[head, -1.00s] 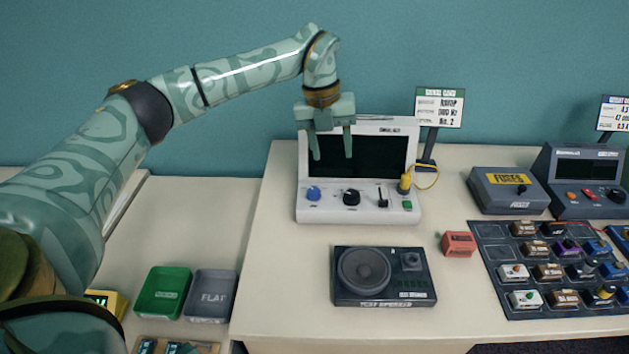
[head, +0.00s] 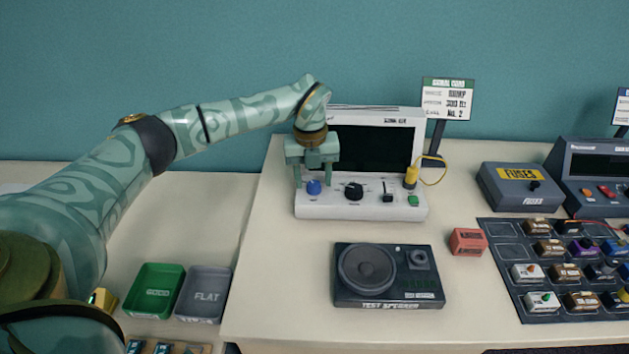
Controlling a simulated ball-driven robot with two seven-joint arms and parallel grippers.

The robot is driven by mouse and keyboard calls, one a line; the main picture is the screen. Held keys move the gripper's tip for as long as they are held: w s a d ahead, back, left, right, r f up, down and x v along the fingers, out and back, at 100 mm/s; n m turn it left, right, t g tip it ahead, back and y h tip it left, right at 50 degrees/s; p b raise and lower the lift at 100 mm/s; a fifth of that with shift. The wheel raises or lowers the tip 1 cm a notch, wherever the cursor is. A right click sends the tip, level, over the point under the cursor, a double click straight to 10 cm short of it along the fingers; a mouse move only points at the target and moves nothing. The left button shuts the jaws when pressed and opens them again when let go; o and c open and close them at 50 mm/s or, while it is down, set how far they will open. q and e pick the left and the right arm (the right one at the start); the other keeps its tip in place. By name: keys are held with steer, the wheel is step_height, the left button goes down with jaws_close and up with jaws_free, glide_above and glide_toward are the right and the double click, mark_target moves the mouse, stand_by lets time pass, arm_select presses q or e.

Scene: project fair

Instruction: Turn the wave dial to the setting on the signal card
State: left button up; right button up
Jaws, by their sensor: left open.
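The white signal unit (head: 330,208) stands at the back of the table with a dark screen. Its blue dial (head: 314,187) is at the left of the panel, a black knob (head: 354,190) is in the middle, and a slider and green button are to the right. The signal card (head: 447,99) stands behind on a post; its top line seems to read RAMP, the rest is hard to read. My left gripper (head: 313,183) is open, fingers pointing down on either side of the blue dial; whether they touch it I cannot tell. My right gripper is not in view.
A black test speaker (head: 388,275) lies in front of the unit, with a red block (head: 467,241) to its right. A grey fuse box (head: 522,187) and a dark tray of parts (head: 505,255) are at right. Green (head: 152,290) and grey (head: 204,293) bins sit at left.

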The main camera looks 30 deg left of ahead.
arm_select(q)
steer(key=shift+f, duration=0.25)
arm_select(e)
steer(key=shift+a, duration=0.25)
arm_select(q)
steer(key=c, duration=1)
